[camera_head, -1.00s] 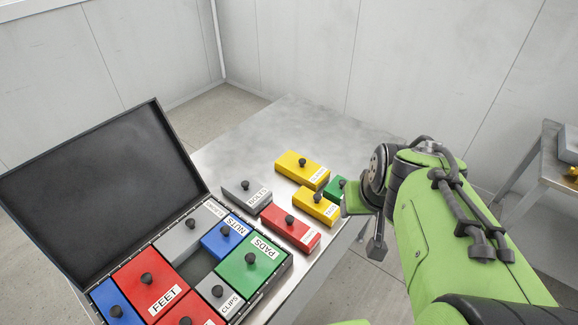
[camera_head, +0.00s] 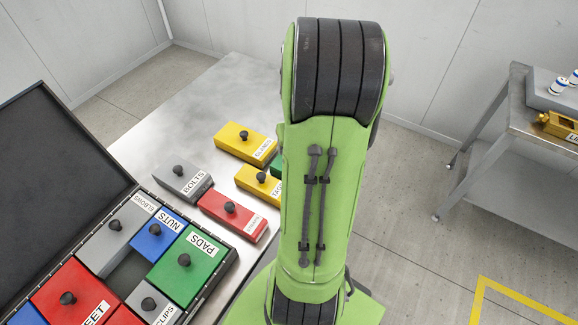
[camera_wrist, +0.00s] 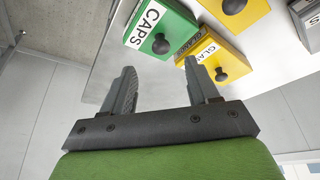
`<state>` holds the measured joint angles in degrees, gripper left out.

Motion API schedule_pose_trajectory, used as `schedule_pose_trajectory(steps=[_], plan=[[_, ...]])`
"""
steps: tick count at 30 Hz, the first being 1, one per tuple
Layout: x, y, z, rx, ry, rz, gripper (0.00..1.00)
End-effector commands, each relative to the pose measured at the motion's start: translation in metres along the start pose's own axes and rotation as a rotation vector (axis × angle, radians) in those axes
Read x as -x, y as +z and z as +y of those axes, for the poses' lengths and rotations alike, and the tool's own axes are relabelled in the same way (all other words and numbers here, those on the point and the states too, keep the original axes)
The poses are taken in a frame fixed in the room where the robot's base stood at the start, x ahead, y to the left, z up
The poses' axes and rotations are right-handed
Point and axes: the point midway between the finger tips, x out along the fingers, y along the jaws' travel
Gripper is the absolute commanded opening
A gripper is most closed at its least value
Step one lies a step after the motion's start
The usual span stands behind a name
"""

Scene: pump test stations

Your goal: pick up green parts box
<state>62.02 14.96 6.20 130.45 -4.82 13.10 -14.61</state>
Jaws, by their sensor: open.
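A green box labelled CAPS (camera_wrist: 177,18) with a black knob lies on the metal table, at the top of the wrist view. In the head view only a sliver of a green box (camera_head: 277,167) shows beside my arm, which hides the rest. My gripper (camera_wrist: 160,80) is open and empty, its two fingers apart and pointing toward the table edge below the CAPS box. It is hidden in the head view. Another green box, labelled PADS (camera_head: 190,256), sits in the open black case (camera_head: 228,262).
Yellow boxes (camera_head: 238,138), a grey BOLTS box (camera_head: 183,180) and a red box (camera_head: 232,214) lie close to the CAPS box. A second table (camera_head: 512,100) stands at the right. The table's far part is bare.

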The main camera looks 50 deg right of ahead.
Motion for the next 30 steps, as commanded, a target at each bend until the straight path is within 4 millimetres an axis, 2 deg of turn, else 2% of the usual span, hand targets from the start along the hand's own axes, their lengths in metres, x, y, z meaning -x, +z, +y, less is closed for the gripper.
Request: schedule_pose_trajectory(steps=[1, 5, 12, 20, 30], plan=[[-0.01, 0.001, 0.0, 0.0, 0.0, -0.001, 0.6], [-0.023, 0.0, -0.001, 0.0, -0.001, 0.0, 0.6], [-0.065, 0.0, -0.002, -0.001, 0.0, 0.0, 0.6], [-0.068, -0.001, -0.001, 0.0, 0.001, 0.002, 0.6], [-0.068, -0.001, -0.002, 0.001, 0.001, 0.002, 0.07]])
